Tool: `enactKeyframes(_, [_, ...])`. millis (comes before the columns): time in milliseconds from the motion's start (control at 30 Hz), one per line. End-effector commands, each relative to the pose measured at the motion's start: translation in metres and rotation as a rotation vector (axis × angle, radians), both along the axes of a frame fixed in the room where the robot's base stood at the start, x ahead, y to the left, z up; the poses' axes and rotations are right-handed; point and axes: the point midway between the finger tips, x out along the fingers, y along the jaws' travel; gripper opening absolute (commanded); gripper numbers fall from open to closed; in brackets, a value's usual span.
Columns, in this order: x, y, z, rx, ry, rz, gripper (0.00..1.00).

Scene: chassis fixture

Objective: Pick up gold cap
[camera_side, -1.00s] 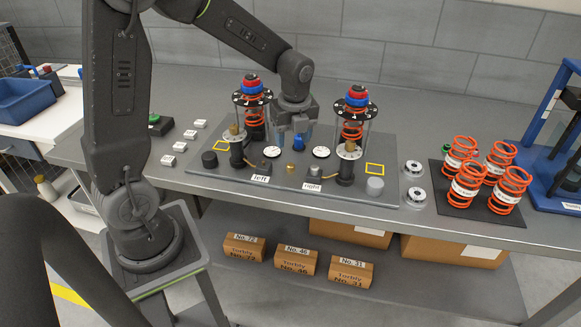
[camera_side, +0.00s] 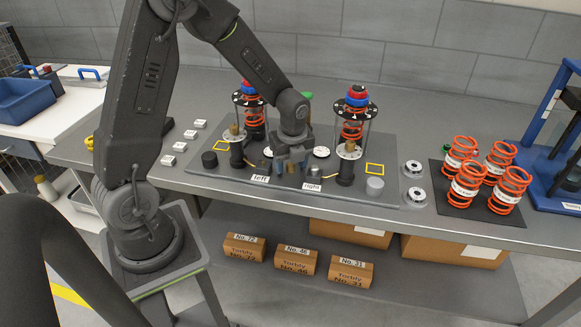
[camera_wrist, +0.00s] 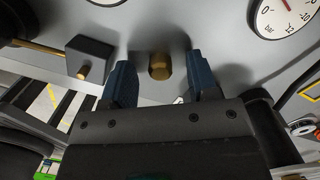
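The gold cap (camera_wrist: 160,67) is a small brass-coloured piece standing on the grey fixture plate in the wrist view. My gripper (camera_wrist: 163,82) is open, with one blue finger to the left of the cap and one to the right. A gap shows between the cap and each finger. In the side view my gripper (camera_side: 291,170) is low over the middle of the plate, behind the left and right labels. It hides the cap there.
The fixture plate (camera_side: 385,190) carries two spring columns (camera_side: 254,115) and (camera_side: 353,125), one either side of my gripper. A dial gauge (camera_wrist: 286,16) and a dark block with a brass tip (camera_wrist: 88,58) flank the fingers in the wrist view.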

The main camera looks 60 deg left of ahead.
Motion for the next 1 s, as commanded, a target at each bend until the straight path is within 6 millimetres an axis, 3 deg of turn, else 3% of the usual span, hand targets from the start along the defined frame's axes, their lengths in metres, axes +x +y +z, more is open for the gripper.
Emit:
enactKeyframes(67, [0.000,0.000,0.000,0.000,0.000,0.000,0.46])
enactKeyframes(533, [0.000,0.000,0.001,0.000,0.000,0.000,0.01])
enactKeyframes(800, [0.001,0.000,0.004,0.001,-0.002,0.000,0.01])
enactKeyframes(1000, [0.001,0.000,0.033,0.003,-0.007,-0.001,0.01])
